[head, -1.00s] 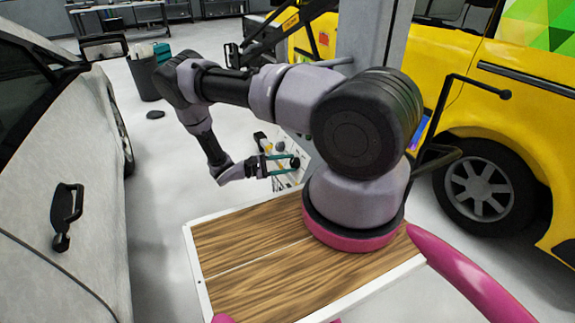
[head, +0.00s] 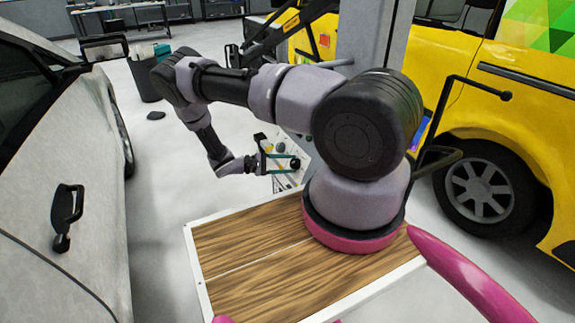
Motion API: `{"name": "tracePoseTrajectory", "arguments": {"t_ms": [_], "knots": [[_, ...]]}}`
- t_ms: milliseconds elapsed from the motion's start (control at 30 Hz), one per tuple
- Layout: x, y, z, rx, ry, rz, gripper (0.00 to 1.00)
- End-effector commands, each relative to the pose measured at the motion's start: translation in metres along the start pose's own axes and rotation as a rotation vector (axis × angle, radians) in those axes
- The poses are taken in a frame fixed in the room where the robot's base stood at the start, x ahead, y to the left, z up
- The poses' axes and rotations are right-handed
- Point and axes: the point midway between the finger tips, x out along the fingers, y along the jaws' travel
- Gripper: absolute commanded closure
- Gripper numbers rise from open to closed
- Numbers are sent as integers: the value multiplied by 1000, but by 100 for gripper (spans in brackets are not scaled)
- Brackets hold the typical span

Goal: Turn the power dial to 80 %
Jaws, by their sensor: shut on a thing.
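My gripper (head: 293,163) has teal fingers and points to the right, just left of the grey column. Its fingertips close on a small round black dial (head: 295,164). The dial sits in front of a pale panel (head: 290,182), which my arm and gripper partly cover. The dial's marks and setting are too small to read.
A grey column (head: 370,45) rises behind my arm. A yellow van (head: 475,110) stands at the right and a pale car (head: 60,200) at the left. A dark bin (head: 147,80) stands at the back left. The floor between is mostly clear.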

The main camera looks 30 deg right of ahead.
Motion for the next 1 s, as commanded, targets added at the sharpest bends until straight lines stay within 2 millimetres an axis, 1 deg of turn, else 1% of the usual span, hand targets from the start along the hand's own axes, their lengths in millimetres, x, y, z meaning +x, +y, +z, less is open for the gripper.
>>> {"name": "tracePoseTrajectory", "arguments": {"t_ms": [67,100,167,200,467,567,667,900,1000], "knots": [[0,0,0,-1,0,0,100],[0,0,0,-1,0,0,45],[0,0,0,-1,0,0,22],[0,0,0,-1,0,0,19],[0,0,0,-1,0,0,19],[-4,0,0,-1,1,1,19],[-17,0,-1,-1,3,2,19],[-66,0,-1,0,4,2,19],[-84,0,0,0,3,1,19]]}}
